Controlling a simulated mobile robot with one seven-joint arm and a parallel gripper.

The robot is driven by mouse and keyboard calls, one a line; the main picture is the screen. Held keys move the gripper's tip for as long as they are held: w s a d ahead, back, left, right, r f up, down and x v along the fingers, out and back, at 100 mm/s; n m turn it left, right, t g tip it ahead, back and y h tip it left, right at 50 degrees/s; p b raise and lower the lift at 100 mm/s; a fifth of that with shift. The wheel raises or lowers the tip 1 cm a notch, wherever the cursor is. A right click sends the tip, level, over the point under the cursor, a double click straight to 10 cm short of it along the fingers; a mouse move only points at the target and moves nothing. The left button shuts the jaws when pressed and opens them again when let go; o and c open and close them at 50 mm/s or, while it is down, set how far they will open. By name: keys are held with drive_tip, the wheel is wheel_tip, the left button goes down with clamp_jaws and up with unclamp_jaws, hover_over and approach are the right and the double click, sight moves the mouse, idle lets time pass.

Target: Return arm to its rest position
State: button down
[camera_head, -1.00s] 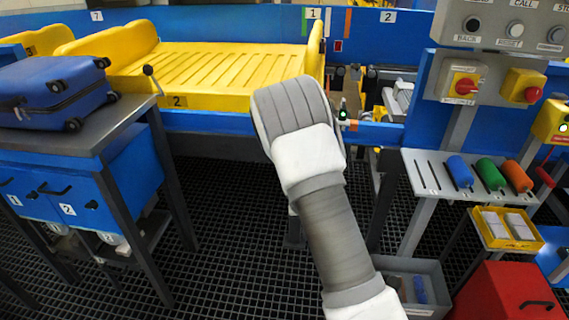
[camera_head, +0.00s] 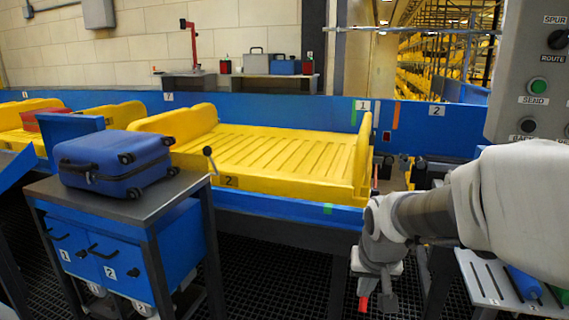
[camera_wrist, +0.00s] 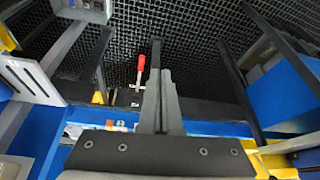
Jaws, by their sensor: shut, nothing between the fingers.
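My gripper (camera_head: 387,301) hangs at the lower end of my bent arm, right of centre in the head view, in front of the blue conveyor frame. Its fingers are together with nothing between them. In the wrist view the closed grey fingers (camera_wrist: 164,100) point up the picture over dark grid floor. A red handle (camera_wrist: 140,64) shows just left of the fingers there, apart from them in the picture; its depth is unclear. My arm crosses the right side of the head view and hides part of the control post and rack.
A yellow tray (camera_head: 227,182) sits on the blue conveyor (camera_head: 285,212). A blue suitcase (camera_head: 118,164) lies on a metal side table (camera_head: 150,207) at left. A grey control panel (camera_head: 512,85) stands at right, above a slotted rack (camera_head: 490,284). Open grid floor lies between table and arm.

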drive_tip(key=s+a+r+n+t, duration=0.1)
drive_tip(key=s+r, duration=0.3)
drive_tip(key=s, duration=0.4)
drive_tip(key=s+a+r+n, duration=0.1)
drive_tip(key=s+r, duration=0.2)
drive_tip(key=s, duration=0.6)
wheel_tip(320, 180, up, 23)
drive_tip(key=p, duration=2.2)
drive_tip(key=shift+s+d+f, duration=0.2)
drive_tip(key=shift+s+d, duration=0.05)
